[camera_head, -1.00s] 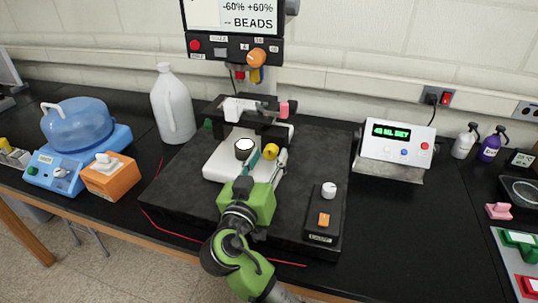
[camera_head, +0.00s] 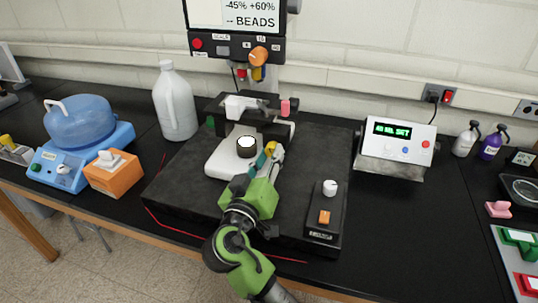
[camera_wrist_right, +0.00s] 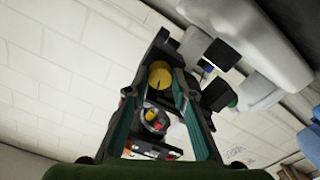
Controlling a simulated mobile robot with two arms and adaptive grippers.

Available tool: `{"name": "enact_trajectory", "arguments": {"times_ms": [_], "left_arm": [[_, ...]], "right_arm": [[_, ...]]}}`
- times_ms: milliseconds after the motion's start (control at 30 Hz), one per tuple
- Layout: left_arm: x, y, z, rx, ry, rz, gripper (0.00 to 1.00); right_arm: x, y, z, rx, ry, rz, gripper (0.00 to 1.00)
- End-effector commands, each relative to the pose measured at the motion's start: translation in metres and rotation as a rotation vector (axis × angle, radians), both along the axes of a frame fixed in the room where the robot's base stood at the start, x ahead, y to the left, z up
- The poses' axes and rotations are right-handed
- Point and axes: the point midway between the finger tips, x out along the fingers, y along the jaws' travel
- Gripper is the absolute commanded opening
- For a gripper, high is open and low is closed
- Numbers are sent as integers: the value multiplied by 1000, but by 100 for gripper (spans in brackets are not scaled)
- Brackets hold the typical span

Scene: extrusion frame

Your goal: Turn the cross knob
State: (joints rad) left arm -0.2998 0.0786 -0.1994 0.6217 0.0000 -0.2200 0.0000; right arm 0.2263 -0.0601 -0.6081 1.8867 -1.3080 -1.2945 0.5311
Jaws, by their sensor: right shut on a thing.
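A yellow knob (camera_head: 270,149) sits on the right side of a white and black microscope-like stand (camera_head: 222,165), on a dark slab. My right gripper (camera_head: 267,160) reaches the knob from the front and is shut on it, its fingers hiding part of the knob. In the right wrist view the yellow knob (camera_wrist_right: 159,75) shows between the ends of the two teal-lined fingers. A screen (camera_head: 250,14) above the stand reads -45% +60% and BEADS. My left gripper is out of view.
A white jug (camera_head: 174,100) stands behind left of the slab (camera_head: 180,185). A small black control box (camera_head: 325,213) with a white knob lies to the right of my arm. A unit with a green display (camera_head: 396,146) stands further right.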

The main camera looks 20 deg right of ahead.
Motion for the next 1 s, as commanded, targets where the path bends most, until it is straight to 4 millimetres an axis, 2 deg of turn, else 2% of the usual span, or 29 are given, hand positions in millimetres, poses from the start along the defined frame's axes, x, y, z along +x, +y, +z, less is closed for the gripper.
{"name": "enact_trajectory", "arguments": {"times_ms": [700,1000], "left_arm": [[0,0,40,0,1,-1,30],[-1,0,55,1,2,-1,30]], "right_arm": [[0,-1,5,-560,376,-2,2],[1,-1,5,-738,495,-4,2]]}}
